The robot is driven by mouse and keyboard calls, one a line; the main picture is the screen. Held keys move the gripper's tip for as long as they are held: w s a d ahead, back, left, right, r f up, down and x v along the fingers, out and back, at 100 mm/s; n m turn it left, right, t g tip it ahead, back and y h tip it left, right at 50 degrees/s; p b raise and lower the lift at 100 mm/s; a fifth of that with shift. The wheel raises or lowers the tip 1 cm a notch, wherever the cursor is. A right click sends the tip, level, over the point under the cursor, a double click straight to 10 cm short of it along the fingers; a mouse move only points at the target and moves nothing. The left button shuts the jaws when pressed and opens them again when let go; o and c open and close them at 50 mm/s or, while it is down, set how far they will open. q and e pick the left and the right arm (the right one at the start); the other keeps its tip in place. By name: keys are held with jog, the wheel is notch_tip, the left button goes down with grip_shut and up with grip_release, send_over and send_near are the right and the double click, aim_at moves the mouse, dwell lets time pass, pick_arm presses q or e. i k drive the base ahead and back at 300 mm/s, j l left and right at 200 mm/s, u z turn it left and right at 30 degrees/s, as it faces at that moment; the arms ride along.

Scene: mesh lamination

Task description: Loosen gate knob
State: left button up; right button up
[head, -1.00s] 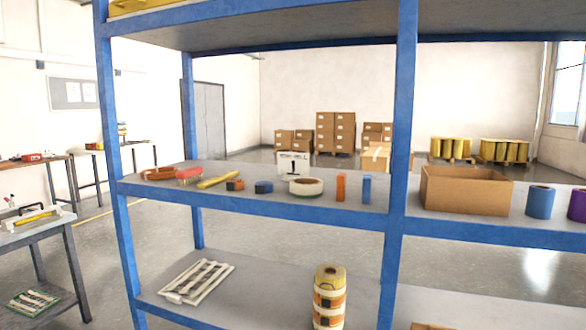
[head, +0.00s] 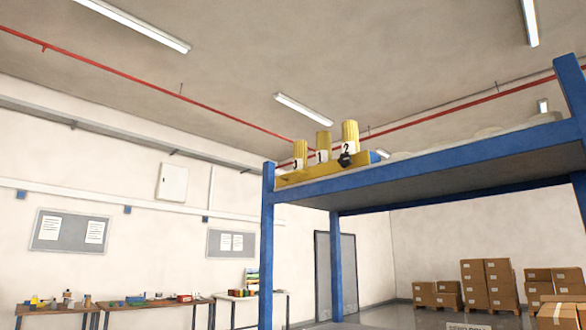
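A black knob (head: 345,160) sits at the right end of a yellow rack or gate (head: 308,174) on the top shelf. Yellow rolls stand upright behind the yellow rail: a left one (head: 299,149), a middle one (head: 323,141) and a right one (head: 350,133). They carry white number labels. The knob is in front of the right roll, close to its label. It is too small to tell how tight it is. A small blue part (head: 375,157) shows just right of the knob. Neither of my grippers is in view.
The blue shelf frame (head: 267,245) stands at the right, its top deck (head: 440,165) high up with pale items along it. Benches with small items (head: 140,303) line the left wall. Cardboard boxes (head: 487,285) are stacked at the back right.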

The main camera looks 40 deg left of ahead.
aim_at(345, 159)
jog(key=j+u, duration=0.4)
jog(key=i+j+u, duration=0.2)
jog(key=j+u, duration=0.15)
